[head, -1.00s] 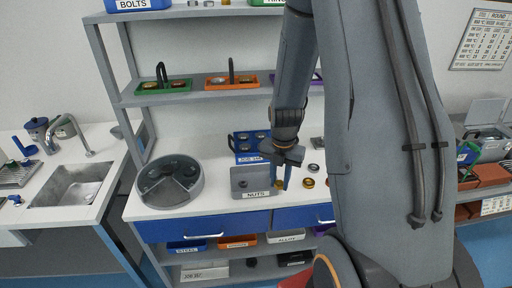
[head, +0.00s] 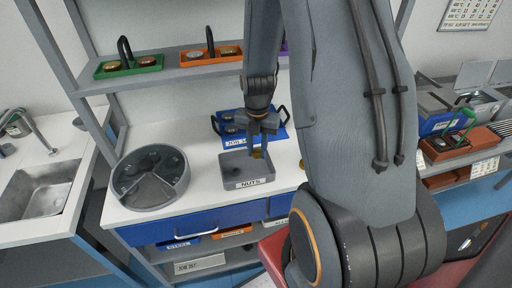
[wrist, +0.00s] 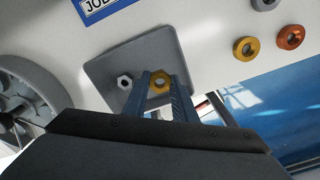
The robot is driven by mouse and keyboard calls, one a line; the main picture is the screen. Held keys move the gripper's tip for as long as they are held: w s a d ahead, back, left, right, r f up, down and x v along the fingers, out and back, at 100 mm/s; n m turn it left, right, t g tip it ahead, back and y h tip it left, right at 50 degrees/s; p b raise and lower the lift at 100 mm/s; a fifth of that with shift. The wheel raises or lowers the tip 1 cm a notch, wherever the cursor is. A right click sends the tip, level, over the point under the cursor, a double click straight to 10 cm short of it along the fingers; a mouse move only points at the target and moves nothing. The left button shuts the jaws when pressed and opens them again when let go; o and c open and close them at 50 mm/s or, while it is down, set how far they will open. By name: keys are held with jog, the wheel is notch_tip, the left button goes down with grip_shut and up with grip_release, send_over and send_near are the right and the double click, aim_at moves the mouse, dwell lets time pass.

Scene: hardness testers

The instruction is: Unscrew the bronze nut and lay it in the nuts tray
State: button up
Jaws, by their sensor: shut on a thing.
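My gripper (head: 259,150) is shut on the bronze nut (wrist: 161,83), which looks golden and hexagonal with a dark hole. In the wrist view the nut sits between the two blue fingertips (wrist: 160,91). The grey nuts tray (head: 229,180) is below the gripper in the head view, with its NUTS label at the front. The wrist view shows the tray floor (wrist: 152,48) behind the held nut. A silver nut (wrist: 124,82) lies in the tray, left of the fingers. The gap between the held nut and the tray floor cannot be told.
A round grey sectioned container (head: 150,178) stands left of the tray, and a blue labelled rack (head: 235,140) stands behind it. A gold ring-like piece (wrist: 246,48), a copper one (wrist: 290,37) and a grey one (wrist: 265,3) lie on the white counter beside the tray.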

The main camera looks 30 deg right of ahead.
aim_at(257, 169)
notch_tip(257, 169, down, 6)
jog(key=b, duration=0.3)
jog(key=shift+r, duration=0.2)
jog(key=shift+f, duration=0.4)
jog(key=shift+s+f, duration=0.1)
jog(key=shift+f, duration=0.1)
jog(key=o, duration=1)
jog(key=shift+f, duration=0.1)
jog(key=shift+o, duration=0.2)
